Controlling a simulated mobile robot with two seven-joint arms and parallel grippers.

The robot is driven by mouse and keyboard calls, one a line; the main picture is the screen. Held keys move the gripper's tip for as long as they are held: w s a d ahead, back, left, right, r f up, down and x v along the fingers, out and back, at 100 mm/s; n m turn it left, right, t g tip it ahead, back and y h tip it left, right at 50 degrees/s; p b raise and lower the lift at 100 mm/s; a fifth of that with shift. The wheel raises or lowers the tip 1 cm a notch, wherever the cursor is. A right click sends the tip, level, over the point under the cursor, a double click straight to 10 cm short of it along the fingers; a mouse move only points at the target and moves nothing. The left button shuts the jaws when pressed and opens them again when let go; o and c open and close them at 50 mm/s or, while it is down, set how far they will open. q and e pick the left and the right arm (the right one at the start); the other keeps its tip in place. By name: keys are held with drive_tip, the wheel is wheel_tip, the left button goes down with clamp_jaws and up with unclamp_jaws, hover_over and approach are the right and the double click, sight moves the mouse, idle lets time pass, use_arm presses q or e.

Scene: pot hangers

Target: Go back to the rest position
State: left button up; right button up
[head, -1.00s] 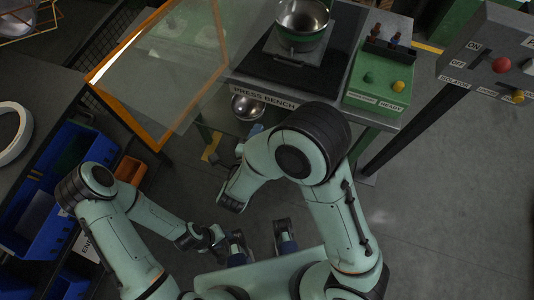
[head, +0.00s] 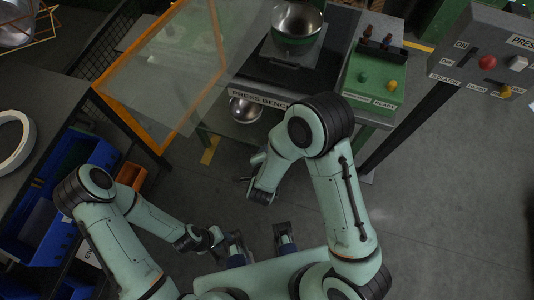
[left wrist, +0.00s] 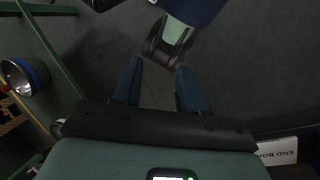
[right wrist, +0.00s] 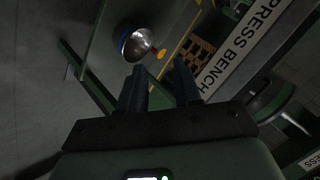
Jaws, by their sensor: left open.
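My left gripper (head: 214,238) is low in the head view, close in front of my body. In the left wrist view its blue fingers (left wrist: 159,76) are apart with nothing between them. My right gripper (head: 257,160) is small in the head view, below the press bench (head: 250,94), beside my folded right forearm. In the right wrist view its dark fingers (right wrist: 159,72) are apart and empty. A steel bowl (head: 244,109) on the bench's lower level lies beyond them. It also shows in the right wrist view (right wrist: 136,44).
A steel bowl (head: 297,20) sits on the press. A green button box (head: 374,77) stands on the bench's right, and an isolator panel (head: 482,62) farther right. An orange-framed clear guard (head: 128,120), blue bins (head: 40,220) and a white ring (head: 12,140) are left. Grey floor at right is free.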

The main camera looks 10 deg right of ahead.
idle(0.3)
drive_tip(key=s+d+f+n+g+y+p, duration=0.35)
drive_tip(key=s+f+n+g, duration=0.35)
drive_tip(key=s+f, duration=0.45)
drive_tip(key=s+n+g+y, duration=0.3)
drive_tip(key=s+n, duration=0.1)
drive_tip(key=s, duration=0.6)
drive_tip(key=shift+a+r+p, duration=0.15)
drive_tip(key=shift+a+p, duration=0.1)
drive_tip(key=shift+p, duration=0.2)
drive_tip(key=shift+s+d, duration=0.15)
